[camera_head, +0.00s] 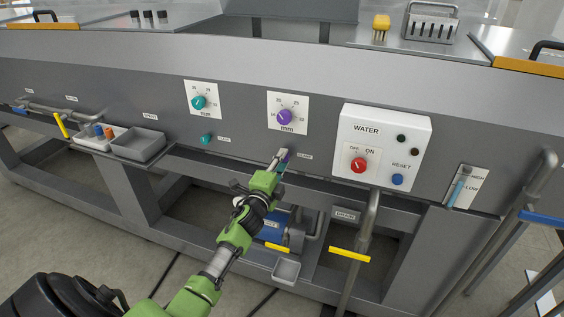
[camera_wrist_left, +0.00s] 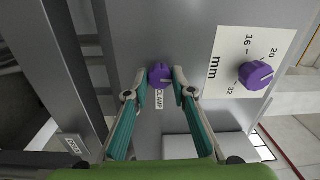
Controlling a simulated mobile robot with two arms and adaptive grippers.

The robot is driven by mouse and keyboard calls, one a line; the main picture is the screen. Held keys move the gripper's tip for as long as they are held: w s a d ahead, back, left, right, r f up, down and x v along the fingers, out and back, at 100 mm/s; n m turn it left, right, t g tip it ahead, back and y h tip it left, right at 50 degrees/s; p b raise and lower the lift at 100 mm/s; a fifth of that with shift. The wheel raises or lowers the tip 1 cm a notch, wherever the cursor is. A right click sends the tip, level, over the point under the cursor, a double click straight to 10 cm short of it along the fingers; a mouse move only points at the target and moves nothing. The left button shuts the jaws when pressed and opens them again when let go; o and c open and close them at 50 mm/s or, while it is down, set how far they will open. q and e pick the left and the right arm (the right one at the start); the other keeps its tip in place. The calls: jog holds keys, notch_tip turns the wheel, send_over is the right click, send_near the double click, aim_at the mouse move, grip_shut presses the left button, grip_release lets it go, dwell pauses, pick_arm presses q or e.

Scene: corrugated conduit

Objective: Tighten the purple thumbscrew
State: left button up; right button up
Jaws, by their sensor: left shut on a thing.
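The purple thumbscrew (camera_wrist_left: 160,76) sits on the grey front panel, above a "CLAMP" label in the left wrist view. My left gripper (camera_wrist_left: 160,74) has one fingertip on each side of it and is shut on it. In the head view my left gripper (camera_head: 282,157) reaches to the panel just below the purple dial, and its fingers mostly hide the thumbscrew. The purple dial (camera_head: 284,117) is on a white "mm" plate; it also shows in the left wrist view (camera_wrist_left: 256,75), beside the gripper. My right gripper is not in view.
A teal dial (camera_head: 198,102) and a teal thumbscrew (camera_head: 206,139) are to the left. A white water box (camera_head: 381,123) with a red knob (camera_head: 358,165) stands out to the right. A pipe with a yellow handle (camera_head: 349,254) is below it. A grey tray (camera_head: 138,144) is at left.

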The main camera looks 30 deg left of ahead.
pick_arm(q)
jog(key=shift+n, duration=0.5)
jog(key=o, duration=1.1)
jog(key=v, duration=1.2)
